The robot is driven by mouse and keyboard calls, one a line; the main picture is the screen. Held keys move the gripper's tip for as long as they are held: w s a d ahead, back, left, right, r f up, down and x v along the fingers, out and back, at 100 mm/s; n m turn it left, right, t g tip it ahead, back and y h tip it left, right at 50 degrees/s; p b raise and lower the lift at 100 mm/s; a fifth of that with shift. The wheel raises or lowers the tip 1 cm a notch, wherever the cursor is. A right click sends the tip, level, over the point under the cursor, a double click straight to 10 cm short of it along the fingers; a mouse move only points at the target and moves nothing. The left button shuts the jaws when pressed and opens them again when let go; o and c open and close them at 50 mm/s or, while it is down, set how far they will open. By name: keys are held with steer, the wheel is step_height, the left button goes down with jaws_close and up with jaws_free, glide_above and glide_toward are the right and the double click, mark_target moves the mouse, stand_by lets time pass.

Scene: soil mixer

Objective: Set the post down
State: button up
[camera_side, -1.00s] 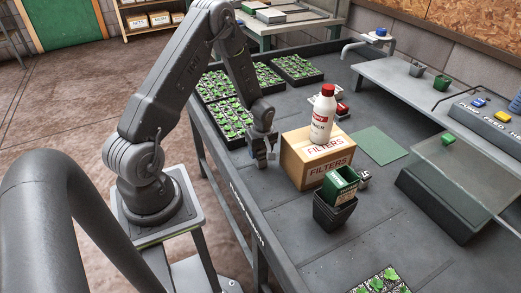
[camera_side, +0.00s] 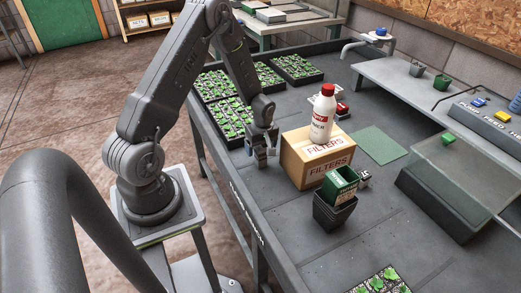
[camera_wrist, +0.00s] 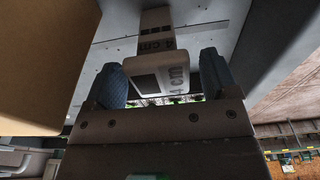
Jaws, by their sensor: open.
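The post (camera_side: 260,158) is a pale grey piece marked "4 cm", on the bench just left of the cardboard box. In the wrist view the post (camera_wrist: 158,72) is between my fingers, with a gap at the right finger; the left finger overlaps its edge, so contact there cannot be told. My gripper (camera_side: 263,150) points down over the post with its fingers apart. In the wrist view my gripper (camera_wrist: 165,85) shows blue finger pads either side of the post. The post's foot is small in the side view, but it appears upright on the bench.
The "FILTERS" box (camera_side: 310,163) stands close to the right of my gripper, with a white bottle (camera_side: 323,118) on top. Seedling trays (camera_side: 228,115) lie behind.

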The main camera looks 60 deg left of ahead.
steer(key=r, duration=0.6)
steer(key=d+r, duration=0.1)
steer(key=r, duration=0.3)
steer(key=shift+d, duration=0.1)
steer(key=s+d+r+m+t, duration=0.2)
steer(key=s+d+r+m, duration=0.3)
steer(key=d+r, duration=0.4)
steer(key=s+d+r+m+t, duration=0.25)
steer(key=d+r+m, duration=0.45)
steer(key=r, duration=0.4)
steer(key=s+d+r+m+t+h, duration=0.1)
steer(key=s+d+r+m, duration=0.2)
steer(key=s+d+m, duration=0.2)
steer(key=s+m, duration=0.1)
steer(key=s, duration=0.2)
steer(key=shift+d, duration=0.35)
